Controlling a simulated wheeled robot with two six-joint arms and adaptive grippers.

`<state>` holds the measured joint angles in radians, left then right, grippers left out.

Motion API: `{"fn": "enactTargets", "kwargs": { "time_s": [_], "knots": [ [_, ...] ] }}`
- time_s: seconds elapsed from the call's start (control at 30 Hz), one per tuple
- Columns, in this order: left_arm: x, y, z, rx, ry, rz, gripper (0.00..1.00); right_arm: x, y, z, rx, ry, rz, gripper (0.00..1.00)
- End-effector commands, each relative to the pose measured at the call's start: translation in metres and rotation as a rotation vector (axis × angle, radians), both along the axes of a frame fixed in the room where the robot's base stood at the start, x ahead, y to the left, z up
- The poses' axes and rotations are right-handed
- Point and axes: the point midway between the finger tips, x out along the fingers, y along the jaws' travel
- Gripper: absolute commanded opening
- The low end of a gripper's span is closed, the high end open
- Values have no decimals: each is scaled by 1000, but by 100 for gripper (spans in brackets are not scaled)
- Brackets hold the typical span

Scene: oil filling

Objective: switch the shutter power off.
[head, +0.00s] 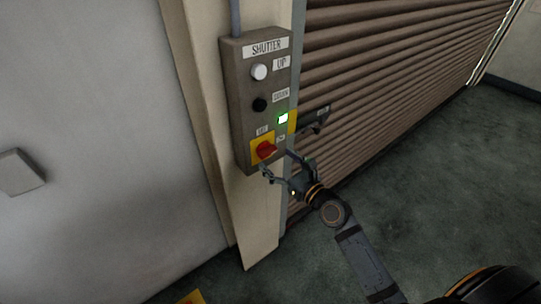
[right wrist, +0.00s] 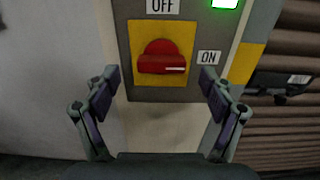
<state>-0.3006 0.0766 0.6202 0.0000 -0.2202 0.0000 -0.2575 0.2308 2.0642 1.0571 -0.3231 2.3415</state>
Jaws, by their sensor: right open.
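The shutter control box (head: 240,104) is mounted on a cream post. Near its bottom is a red rotary switch (head: 265,150) on a yellow plate; it also shows in the right wrist view (right wrist: 164,58). The white line on the knob points right, toward the ON label (right wrist: 208,57). The OFF label (right wrist: 162,6) is above the knob. A green lamp (head: 283,118) above the switch is lit. My right gripper (head: 276,163) is open just below and in front of the knob, fingers either side, apparently not touching it. My left gripper is not in view.
A white UP button (head: 259,72) and a black DOWN button (head: 260,104) are higher on the box. The brown roller shutter (head: 400,60) is right of the post. A dark latch or handle (head: 314,121) sticks out beside the box. Open floor lies at the right.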

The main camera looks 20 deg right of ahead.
Motion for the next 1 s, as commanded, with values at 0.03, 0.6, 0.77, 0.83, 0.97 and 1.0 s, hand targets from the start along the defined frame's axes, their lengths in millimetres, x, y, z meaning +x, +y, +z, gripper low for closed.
{"fn": "enactTargets", "kwargs": {
  "time_s": [0.03,0.6,0.77,0.83,0.97,1.0],
  "knots": [
    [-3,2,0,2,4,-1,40,9,4,2,6,-3,-1,83],
    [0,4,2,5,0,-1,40,32,12,0,-1,1,1,74],
    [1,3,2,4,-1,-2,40,32,12,0,-1,1,1,52],
    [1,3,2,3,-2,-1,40,32,12,0,-1,1,1,42],
    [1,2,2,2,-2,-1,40,32,12,0,-1,1,1,29],
    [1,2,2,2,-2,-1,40,32,12,0,-2,0,1,29]
  ]
}}
